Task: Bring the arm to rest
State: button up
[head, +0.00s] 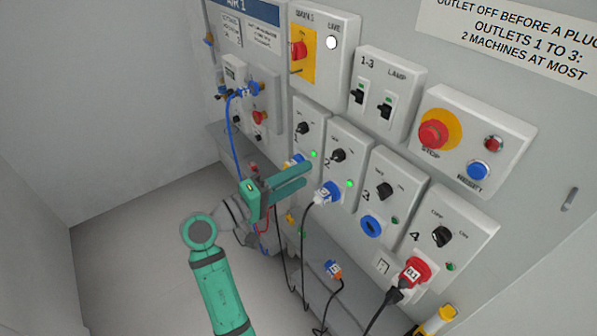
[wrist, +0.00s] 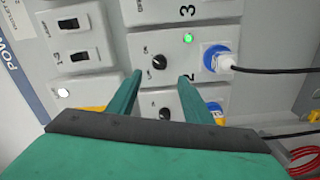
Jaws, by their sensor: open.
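My gripper (head: 307,175) is at the end of my green arm, in front of the lower row of outlet panels. Its two green fingers are apart with nothing between them, as the wrist view also shows (wrist: 160,75). In the head view the fingers point right, toward the outlet 2 panel (head: 347,150). In the wrist view the black knob (wrist: 159,62) of that panel appears between and beyond the fingertips. I cannot tell the exact gap between fingertips and panel; no contact is visible. A plug with a white body (head: 322,196) sits in the blue outlet 2 socket, close to the fingers.
Black cables (head: 303,250) hang below the panels, near my arm. A blue hose (head: 232,140) hangs at left. A loose blue-ended plug (head: 332,268) is lower down. A red plug (head: 415,270) sits in outlet 4. The grey floor (head: 130,250) at left is clear.

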jog(key=s+d+f+n+t+y, duration=0.1)
jog(key=s+f+n+t+y, duration=0.25)
jog(key=f, duration=0.85)
jog(key=s+f+n+t+y, duration=0.15)
jog(key=s+f+y, duration=0.4)
jog(key=f, duration=0.65)
jog(key=s+a+f+m+g+y, duration=0.1)
jog(key=s+f+m+y, duration=0.15)
jog(key=s, duration=0.75)
jog(key=s+a+f+m+y, duration=0.1)
jog(key=s+f+y, duration=0.2)
jog(key=s, duration=0.7)
jog(key=s+r+m, duration=0.6)
jog(key=s+r, duration=0.1)
jog(key=s, duration=0.6)
jog(key=shift+d+r+t, duration=0.15)
jog(key=shift+d+t, duration=0.15)
jog(key=shift+t, duration=0.1)
